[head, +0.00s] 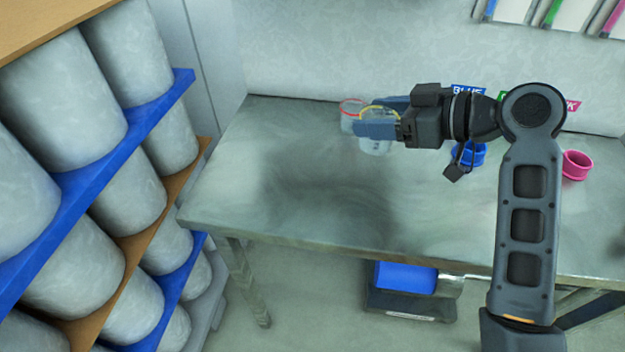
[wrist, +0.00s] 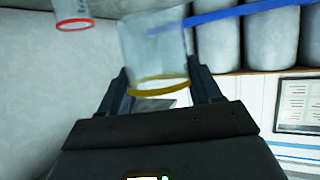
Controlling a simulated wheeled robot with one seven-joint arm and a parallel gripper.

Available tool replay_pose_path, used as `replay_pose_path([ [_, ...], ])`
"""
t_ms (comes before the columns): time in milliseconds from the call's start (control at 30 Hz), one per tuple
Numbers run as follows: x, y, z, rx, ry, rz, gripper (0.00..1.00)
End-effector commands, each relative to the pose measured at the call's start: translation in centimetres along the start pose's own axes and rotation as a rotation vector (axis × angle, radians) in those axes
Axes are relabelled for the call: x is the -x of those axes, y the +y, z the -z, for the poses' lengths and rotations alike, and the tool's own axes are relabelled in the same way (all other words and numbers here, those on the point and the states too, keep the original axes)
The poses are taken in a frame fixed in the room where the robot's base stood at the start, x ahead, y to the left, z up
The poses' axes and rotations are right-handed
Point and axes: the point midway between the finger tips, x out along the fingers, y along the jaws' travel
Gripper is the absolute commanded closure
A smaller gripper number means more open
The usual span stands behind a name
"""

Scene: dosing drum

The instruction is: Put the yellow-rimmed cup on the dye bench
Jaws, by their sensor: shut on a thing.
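The yellow-rimmed cup (head: 377,147) is clear with a yellow ring. My gripper (head: 374,118) is shut on it, with one finger on each side, above the left back part of the grey metal bench (head: 300,205). I cannot tell whether its base touches the bench top. In the wrist view the cup (wrist: 157,48) sits between the two fingers of my gripper (wrist: 160,85), its yellow rim toward the palm. A clear red-rimmed cup (head: 349,106) stands just left of and behind it, partly hidden, and also shows in the wrist view (wrist: 72,14).
A blue ring-shaped pot (head: 468,156) and a pink one (head: 576,165) stand right on the bench, near colour-name signs (head: 468,91). A rack of grey drums (head: 62,85) stands at the left. The bench's left front is clear. A blue-topped object (head: 406,277) sits below.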

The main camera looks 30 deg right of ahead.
Motion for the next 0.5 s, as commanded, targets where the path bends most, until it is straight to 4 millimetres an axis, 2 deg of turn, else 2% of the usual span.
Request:
replay_pose_path([
  [300,-6.9,-3.3,-1.4,-0.001,-0.003,0.006,0.65],
  [500,-9.5,-4.4,-1.9,0.0,-0.001,0.002,0.65],
])
